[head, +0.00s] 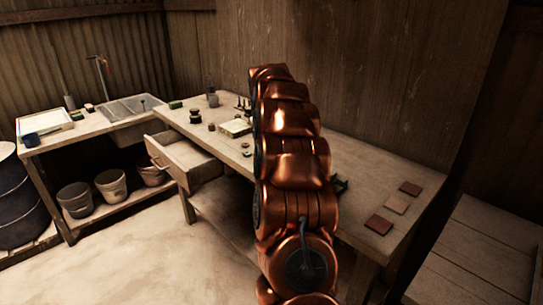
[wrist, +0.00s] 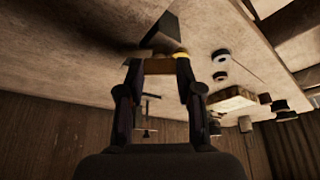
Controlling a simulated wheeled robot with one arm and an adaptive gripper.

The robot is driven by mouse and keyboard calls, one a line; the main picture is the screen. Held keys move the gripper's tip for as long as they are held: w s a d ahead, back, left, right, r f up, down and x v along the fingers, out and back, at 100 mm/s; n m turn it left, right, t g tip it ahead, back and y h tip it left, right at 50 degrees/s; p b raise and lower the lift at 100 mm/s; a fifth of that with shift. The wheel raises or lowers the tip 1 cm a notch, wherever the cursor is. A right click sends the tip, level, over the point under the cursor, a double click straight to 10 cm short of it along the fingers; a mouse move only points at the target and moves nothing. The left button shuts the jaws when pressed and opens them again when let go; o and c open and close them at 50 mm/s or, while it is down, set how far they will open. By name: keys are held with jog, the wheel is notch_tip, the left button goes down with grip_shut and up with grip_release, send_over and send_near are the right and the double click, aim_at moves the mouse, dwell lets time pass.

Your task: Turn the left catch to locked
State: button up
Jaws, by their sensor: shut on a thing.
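In the wrist view my gripper (wrist: 160,66) is shut, with a short brass-brown piece (wrist: 158,66) between its fingertips. A dark wedge-shaped part (wrist: 166,34) stands just beyond the fingertips. I cannot tell whether the held piece is the left catch, or how far it is turned. In the head view my copper-coloured arm covers the middle of the workbench and hides my gripper. A small dark part (head: 341,184) shows just right of the arm; the rest of it is hidden.
A drawer (head: 185,160) stands open at the front. A sink (head: 130,107) is at left; buckets (head: 111,185) sit below.

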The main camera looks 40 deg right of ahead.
jog(key=m+g+b, duration=0.1)
jog(key=m+b, duration=0.2)
jog(key=m, duration=0.1)
jog(key=shift+w+f+h, duration=0.1)
jog(key=shift+h, duration=0.3)
grip_shut()
jog(key=shift+g+b, duration=0.3)
jog(key=shift+m, duration=0.4)
jog(key=o, duration=1.1)
grip_release()
jog(key=shift+o, duration=0.2)
jog(key=shift+a+r, duration=0.1)
jog(key=shift+r, duration=0.2)
jog(key=v, duration=0.7)
